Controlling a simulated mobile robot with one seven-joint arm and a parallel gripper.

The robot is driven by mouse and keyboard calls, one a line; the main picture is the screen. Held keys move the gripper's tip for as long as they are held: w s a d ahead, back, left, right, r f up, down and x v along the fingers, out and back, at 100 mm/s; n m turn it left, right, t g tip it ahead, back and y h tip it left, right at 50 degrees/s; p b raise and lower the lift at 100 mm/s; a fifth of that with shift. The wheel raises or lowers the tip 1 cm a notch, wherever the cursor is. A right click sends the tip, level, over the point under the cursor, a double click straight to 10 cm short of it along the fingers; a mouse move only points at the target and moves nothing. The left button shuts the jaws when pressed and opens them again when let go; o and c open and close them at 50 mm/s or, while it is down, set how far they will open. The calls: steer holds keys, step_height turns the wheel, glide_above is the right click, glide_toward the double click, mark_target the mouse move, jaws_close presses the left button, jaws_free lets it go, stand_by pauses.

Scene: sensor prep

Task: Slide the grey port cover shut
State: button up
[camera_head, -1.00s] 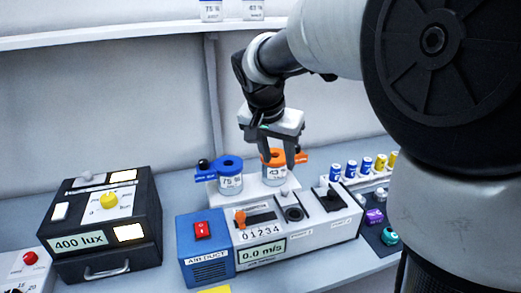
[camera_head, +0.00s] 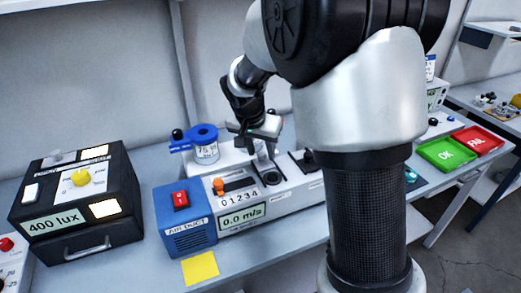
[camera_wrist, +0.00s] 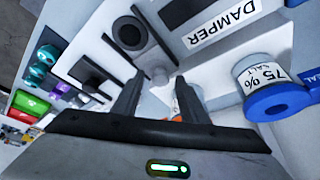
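The air duct unit (camera_head: 186,215) stands on the bench with a round dark port (camera_head: 270,178) on its top, which also shows uncovered in the wrist view (camera_wrist: 130,33). Dark rails flank that port. A small pale knob (camera_wrist: 160,75) stands beside it, on what looks like the grey port cover; the plate's edges are hard to make out. My gripper (camera_head: 262,150) is over the rear of the unit, fingers pointing down. In the wrist view its fingers (camera_wrist: 158,84) are apart, with the knob between their tips; contact cannot be told.
A blue-lidded jar (camera_head: 205,145) stands close behind the unit; orange bits (camera_wrist: 178,118) show behind my fingers. A second port with a dark slot (camera_wrist: 92,72) is nearby. A black lux box (camera_head: 75,205) stands left. Green (camera_head: 447,153) and red trays (camera_head: 477,140) lie right.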

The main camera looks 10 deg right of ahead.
jaws_close()
steer(key=shift+s+f+b, duration=0.15)
steer(key=shift+s+b, duration=0.3)
steer(key=s+b, duration=0.1)
steer(key=s, duration=0.1)
steer(key=s+d+b, duration=0.1)
steer(key=s, duration=0.2)
jaws_free()
steer(key=shift+r, duration=0.25)
steer(key=p+v, duration=0.2)
steer(key=v, duration=1.5)
